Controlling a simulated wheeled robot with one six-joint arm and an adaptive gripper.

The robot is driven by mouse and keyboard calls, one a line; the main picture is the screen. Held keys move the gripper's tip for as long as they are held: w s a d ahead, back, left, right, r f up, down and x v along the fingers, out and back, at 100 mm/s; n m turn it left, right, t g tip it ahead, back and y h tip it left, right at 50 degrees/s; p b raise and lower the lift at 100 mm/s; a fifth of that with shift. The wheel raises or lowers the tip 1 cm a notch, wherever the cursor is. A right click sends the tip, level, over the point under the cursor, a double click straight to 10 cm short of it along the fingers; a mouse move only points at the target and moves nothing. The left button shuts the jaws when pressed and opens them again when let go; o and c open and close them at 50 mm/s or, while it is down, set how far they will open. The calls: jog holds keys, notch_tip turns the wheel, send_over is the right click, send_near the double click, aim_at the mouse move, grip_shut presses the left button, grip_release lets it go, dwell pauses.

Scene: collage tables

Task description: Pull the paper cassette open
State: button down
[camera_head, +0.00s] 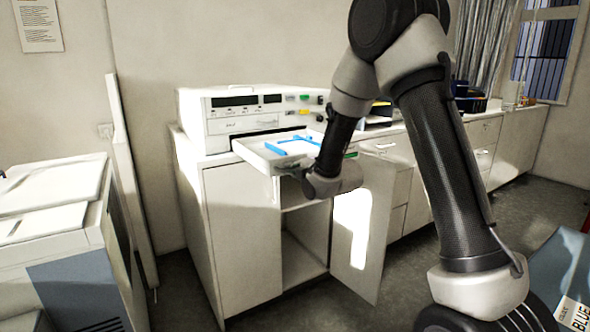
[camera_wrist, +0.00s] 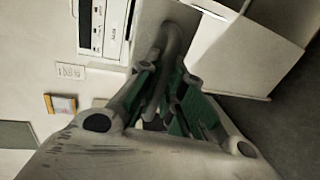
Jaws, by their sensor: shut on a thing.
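The paper cassette (camera_head: 256,157) is a shallow white tray with blue guides inside. It sticks out of the front of a white machine (camera_head: 228,128) that stands on a cabinet, and its inside shows from above. My gripper (camera_head: 304,175) is at the cassette's front edge and is shut on it; my wrist hides part of the cassette's right side. In the wrist view my gripper (camera_wrist: 166,60) shows its dark fingers and green parts close together. The exact grip on the cassette's front is hard to make out there.
Below the machine, the cabinet (camera_head: 240,245) has its right door (camera_head: 362,255) standing open. A grey-white copier (camera_head: 75,255) stands at the left. A long white counter (camera_head: 480,150) runs along the back right. The floor (camera_head: 395,285) in front is partly clear.

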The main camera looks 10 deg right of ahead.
jog(key=c, duration=1.8)
grip_release()
jog(key=v, duration=0.7)
jog(key=shift+s+d, duration=0.1)
jog(key=shift+s, duration=0.1)
